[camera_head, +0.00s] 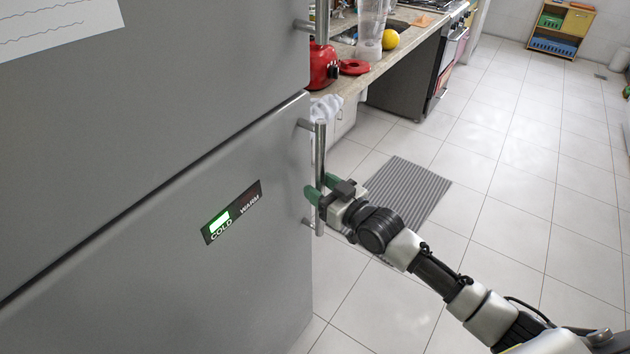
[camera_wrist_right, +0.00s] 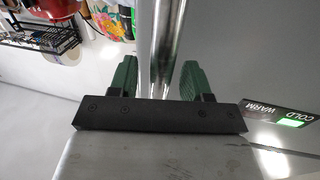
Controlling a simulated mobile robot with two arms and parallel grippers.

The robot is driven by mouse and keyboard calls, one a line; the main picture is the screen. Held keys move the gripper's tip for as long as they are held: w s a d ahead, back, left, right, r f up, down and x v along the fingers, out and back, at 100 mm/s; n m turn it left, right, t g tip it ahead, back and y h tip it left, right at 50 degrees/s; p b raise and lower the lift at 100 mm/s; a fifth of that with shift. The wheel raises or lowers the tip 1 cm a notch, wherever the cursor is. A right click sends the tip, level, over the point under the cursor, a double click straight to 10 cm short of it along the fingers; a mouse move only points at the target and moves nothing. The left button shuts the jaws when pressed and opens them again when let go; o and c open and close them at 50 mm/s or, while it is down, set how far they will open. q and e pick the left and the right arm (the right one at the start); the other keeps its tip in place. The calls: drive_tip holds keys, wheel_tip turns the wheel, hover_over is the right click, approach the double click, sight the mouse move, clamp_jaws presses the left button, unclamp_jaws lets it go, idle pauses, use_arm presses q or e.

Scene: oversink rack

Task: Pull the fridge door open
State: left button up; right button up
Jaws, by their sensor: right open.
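The grey fridge fills the left of the head view. Its lower door (camera_head: 150,270) appears closed and carries a vertical metal bar handle (camera_head: 320,150) near its right edge. The handle also shows in the right wrist view (camera_wrist_right: 167,45). My right gripper (camera_head: 321,188) is open at the lower part of the handle. In the right wrist view its green fingertips (camera_wrist_right: 157,80) stand on either side of the bar, with gaps visible. Whether anything touches the bar cannot be told. My left gripper is not in view.
A counter (camera_head: 395,60) with a red blender (camera_head: 322,66), a red lid (camera_head: 355,67) and a yellow fruit (camera_head: 390,39) stands beyond the fridge. A grey striped mat (camera_head: 415,185) lies on the tiled floor. The floor at the right is mostly clear.

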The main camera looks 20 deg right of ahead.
drive_tip(key=shift+x, duration=1.1)
clamp_jaws()
